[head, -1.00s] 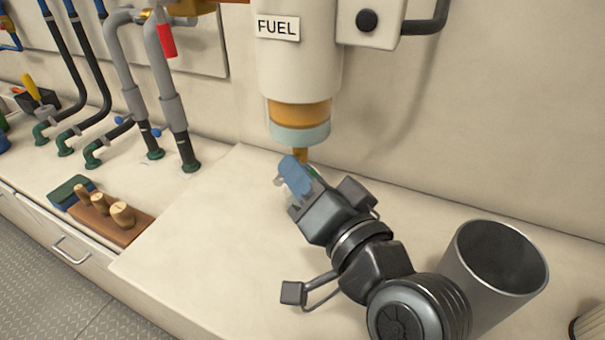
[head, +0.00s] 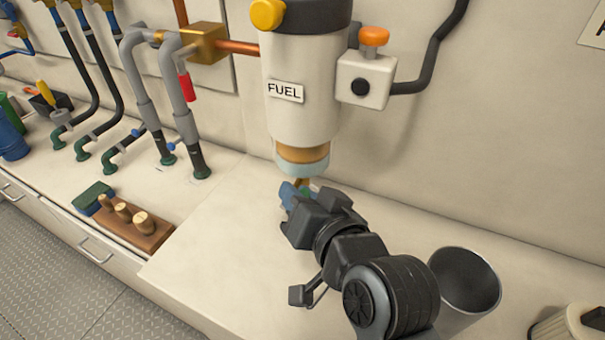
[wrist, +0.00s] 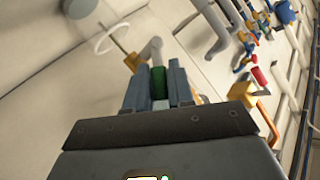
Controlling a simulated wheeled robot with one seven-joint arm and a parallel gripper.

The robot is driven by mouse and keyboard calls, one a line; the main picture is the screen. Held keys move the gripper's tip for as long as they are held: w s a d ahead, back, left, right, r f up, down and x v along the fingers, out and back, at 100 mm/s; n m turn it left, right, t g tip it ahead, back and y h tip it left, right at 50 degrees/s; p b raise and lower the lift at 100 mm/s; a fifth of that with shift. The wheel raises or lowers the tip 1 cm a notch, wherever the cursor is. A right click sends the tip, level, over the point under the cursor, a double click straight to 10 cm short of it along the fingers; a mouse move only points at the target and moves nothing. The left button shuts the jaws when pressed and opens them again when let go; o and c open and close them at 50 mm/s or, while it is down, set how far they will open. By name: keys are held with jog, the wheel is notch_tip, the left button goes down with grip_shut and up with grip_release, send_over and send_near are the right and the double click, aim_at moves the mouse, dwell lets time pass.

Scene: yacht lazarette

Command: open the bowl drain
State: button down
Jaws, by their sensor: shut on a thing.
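The white fuel filter (head: 300,95), labelled FUEL, is fixed to the wall. Its clear bowl (head: 303,160) at the bottom holds amber liquid. A brass drain (head: 302,181) sticks out below the bowl and is partly hidden by my gripper. My gripper (head: 297,194) is just under the bowl, with its blue fingers at the drain. In the wrist view the fingers (wrist: 159,90) are shut on a green piece (wrist: 158,80), which looks like the drain's handle. A brass part (wrist: 133,62) shows beside it. Whether the drain is open cannot be told.
A grey metal cup (head: 466,283) stands on the counter right of my arm. A wooden block with plugs (head: 133,226) lies to the left, with hoses and pipes (head: 185,125) behind. The counter (head: 220,240) below the filter is clear.

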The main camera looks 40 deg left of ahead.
jog(key=a+r+n+h+p, duration=0.1)
jog(key=h+p, duration=0.1)
jog(key=p, duration=0.1)
jog(key=shift+r, duration=0.15)
jog(key=h, duration=0.1)
jog(key=a+n+h, duration=0.1)
jog(key=n+h+p, duration=0.1)
jog(key=h, duration=0.1)
jog(key=shift+s+a, duration=0.25)
dwell(0.4)
jog(key=c, duration=1.1)
grip_release()
jog(key=shift+f, duration=0.2)
jog(key=shift+r, duration=0.1)
